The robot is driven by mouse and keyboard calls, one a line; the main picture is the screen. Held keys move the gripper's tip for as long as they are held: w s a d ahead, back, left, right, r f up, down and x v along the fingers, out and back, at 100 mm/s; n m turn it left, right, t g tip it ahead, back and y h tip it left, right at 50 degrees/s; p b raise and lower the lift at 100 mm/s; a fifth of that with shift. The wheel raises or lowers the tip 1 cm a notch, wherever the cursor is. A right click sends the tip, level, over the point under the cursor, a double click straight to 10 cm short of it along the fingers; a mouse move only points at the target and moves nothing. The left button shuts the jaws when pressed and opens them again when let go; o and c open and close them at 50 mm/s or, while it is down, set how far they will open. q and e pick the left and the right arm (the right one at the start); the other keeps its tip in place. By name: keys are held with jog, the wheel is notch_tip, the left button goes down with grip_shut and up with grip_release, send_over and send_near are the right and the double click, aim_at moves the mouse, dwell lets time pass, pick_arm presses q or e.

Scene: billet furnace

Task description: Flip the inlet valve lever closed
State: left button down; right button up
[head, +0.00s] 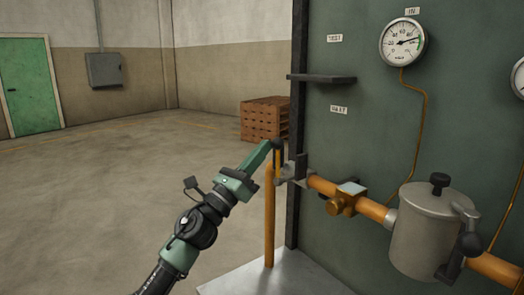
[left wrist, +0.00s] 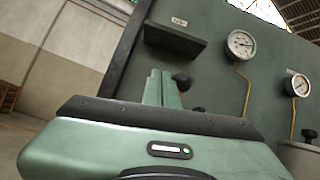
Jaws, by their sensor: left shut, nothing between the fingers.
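The inlet valve (head: 295,170) sits at the left end of the horizontal orange pipe, by the panel's dark edge post. A narrow dark and yellow piece, apparently its lever (head: 279,160), stands upright there, partly behind my gripper. My left gripper (head: 274,145) is shut and empty, with its green fingertips at the top of this lever. I cannot tell whether they touch. In the left wrist view the shut fingers (left wrist: 160,88) point at the panel, and a dark knob (left wrist: 181,82) shows just right of them; the lever cannot be made out. My right gripper is not in view.
A grey-green panel (head: 350,140) carries a small dark shelf (head: 322,78) above the valve and a gauge (head: 403,42). A vertical orange pipe (head: 269,225) stands below the gripper. A grey canister (head: 420,235) sits on the pipe at right. Floor at left is clear.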

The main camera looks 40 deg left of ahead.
pick_arm(q)
jog(key=shift+f, duration=0.1)
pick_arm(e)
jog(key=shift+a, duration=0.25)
pick_arm(q)
notch_tip(320, 180, up, 20)
jog(key=p, duration=0.4)
jog(key=shift+y+p, duration=0.3)
jog(key=shift+p, duration=0.1)
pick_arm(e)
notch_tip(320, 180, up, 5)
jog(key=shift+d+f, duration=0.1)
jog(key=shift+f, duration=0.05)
